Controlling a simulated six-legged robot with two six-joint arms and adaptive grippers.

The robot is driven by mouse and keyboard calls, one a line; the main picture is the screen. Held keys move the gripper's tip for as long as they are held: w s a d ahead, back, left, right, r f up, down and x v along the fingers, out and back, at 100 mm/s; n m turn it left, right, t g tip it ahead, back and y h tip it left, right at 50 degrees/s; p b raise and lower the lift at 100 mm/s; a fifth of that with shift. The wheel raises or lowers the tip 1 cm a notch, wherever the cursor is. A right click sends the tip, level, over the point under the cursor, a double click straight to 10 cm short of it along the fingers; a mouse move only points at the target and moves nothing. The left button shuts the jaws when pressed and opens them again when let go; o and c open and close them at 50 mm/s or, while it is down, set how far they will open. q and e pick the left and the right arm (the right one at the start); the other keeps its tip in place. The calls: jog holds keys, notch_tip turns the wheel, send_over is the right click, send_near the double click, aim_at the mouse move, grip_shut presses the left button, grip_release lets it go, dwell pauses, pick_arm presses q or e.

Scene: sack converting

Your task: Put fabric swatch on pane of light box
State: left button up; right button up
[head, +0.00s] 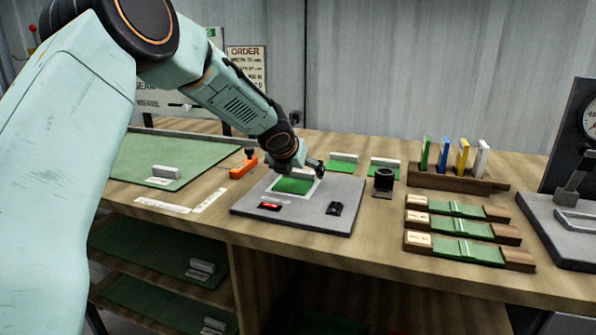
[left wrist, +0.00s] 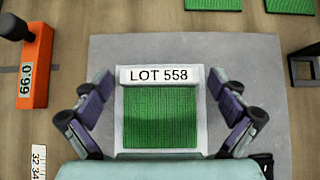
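The grey light box (head: 346,190) sits on the bench in the middle of the head view. Its pale pane (left wrist: 203,130) shows as a light border around the green fabric swatch (left wrist: 160,118), which lies on it roughly square. The swatch also shows in the head view (head: 293,186). A white block marked LOT 558 (left wrist: 158,75) is at the swatch's far edge. My left gripper (left wrist: 163,90) is directly above, fingers spread on either side of the block with gaps. In the head view the gripper (head: 308,168) partly hides the block and the pane's far side. My right gripper is not in view.
An orange tool (head: 243,168) lies left of the light box. A black loupe-like stand (head: 383,182) and two green swatches (head: 342,166) (head: 384,170) are behind and right. Wooden holders (head: 462,230) and a rack of coloured strips (head: 450,180) fill the right side.

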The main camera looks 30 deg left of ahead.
pick_arm(q)
jog(key=shift+r, duration=0.1)
jog(key=shift+r, duration=0.25)
jog(key=p+v, duration=0.1)
jog(key=v, duration=1.1)
